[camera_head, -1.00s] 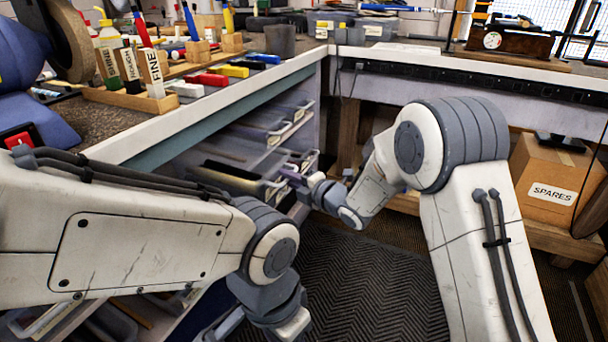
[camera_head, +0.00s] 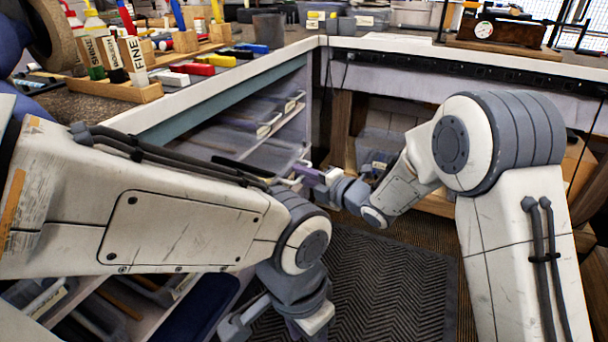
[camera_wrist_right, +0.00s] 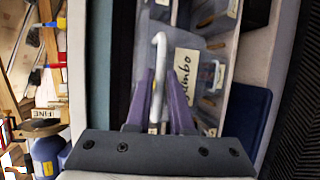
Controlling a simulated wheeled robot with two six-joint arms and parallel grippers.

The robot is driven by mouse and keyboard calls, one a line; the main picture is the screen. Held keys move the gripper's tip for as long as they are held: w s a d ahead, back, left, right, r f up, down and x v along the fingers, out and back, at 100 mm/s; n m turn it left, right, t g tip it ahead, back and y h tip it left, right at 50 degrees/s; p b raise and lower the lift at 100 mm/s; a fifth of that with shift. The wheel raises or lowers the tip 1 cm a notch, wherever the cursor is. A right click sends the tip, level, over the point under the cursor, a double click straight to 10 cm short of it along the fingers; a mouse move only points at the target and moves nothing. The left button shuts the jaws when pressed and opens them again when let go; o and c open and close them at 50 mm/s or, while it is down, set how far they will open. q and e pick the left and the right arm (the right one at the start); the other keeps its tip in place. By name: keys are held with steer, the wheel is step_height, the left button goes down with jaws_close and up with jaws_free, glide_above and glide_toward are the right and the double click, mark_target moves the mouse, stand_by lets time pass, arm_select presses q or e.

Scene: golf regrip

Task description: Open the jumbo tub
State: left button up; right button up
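The jumbo tub (camera_wrist_right: 190,60) is a translucent grey tub with a cream "Jumbo" label in the right wrist view. Its white bar handle (camera_wrist_right: 159,60) runs between the two purple fingers of my right gripper (camera_wrist_right: 160,85). The fingers flank the handle closely, but whether they press on it is unclear. In the head view, my right gripper (camera_head: 308,174) is beside the drawer rack under the bench, and its grip is too small to read. My left gripper (camera_head: 278,322) hangs low at the bottom of the head view; its fingertips are not clear. My left forearm hides part of the rack.
Other translucent tubs (camera_head: 252,130) sit in the rack under the bench (camera_head: 230,88). Bottles, wooden blocks and coloured tools stand on the bench top. My left arm lies close to the rack's front. A dark ribbed mat (camera_head: 385,290) covers clear floor between my arms.

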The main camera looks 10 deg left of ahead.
steer(key=shift+o, duration=0.8)
steer(key=p+v, duration=0.1)
steer(key=v, duration=0.9)
steer(key=shift+d, duration=0.15)
steer(key=shift+s+r, duration=0.1)
